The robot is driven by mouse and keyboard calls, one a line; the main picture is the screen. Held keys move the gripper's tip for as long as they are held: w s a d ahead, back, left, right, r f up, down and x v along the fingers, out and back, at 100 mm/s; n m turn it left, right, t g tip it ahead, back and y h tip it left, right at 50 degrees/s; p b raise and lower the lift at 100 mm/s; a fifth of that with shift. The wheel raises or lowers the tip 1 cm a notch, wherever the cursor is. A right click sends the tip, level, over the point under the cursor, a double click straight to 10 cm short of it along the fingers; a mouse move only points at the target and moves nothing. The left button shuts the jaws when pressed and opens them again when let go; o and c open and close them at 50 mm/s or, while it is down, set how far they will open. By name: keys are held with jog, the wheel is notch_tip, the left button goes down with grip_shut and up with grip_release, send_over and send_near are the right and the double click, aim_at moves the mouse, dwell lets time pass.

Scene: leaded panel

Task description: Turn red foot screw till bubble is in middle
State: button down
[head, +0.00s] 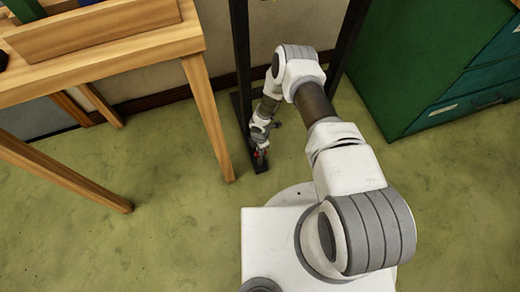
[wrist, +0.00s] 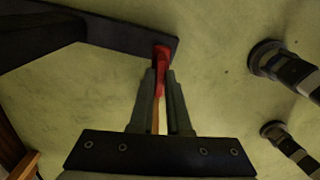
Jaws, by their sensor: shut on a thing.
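The red foot screw (wrist: 162,58) shows in the wrist view at the end of a dark frame foot (wrist: 120,38). My gripper (wrist: 161,75) is shut on the red screw, with one finger on each side of it. In the head view my gripper (head: 260,154) is low, close to the floor, at the near end of the dark foot (head: 259,168). Only a small bit of red shows there. The bubble is not seen in either view.
A wooden table (head: 140,55) stands at the left, its leg (head: 207,118) near my arm. A green cabinet (head: 435,60) stands at the right. Dark uprights (head: 241,50) rise behind my arm. The green floor (head: 160,215) is clear in front.

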jog(key=c, duration=0.9)
grip_release()
notch_tip(320, 180, up, 17)
jog(key=p, duration=0.6)
jog(key=shift+r+p, duration=0.2)
jog(key=shift+p, duration=0.15)
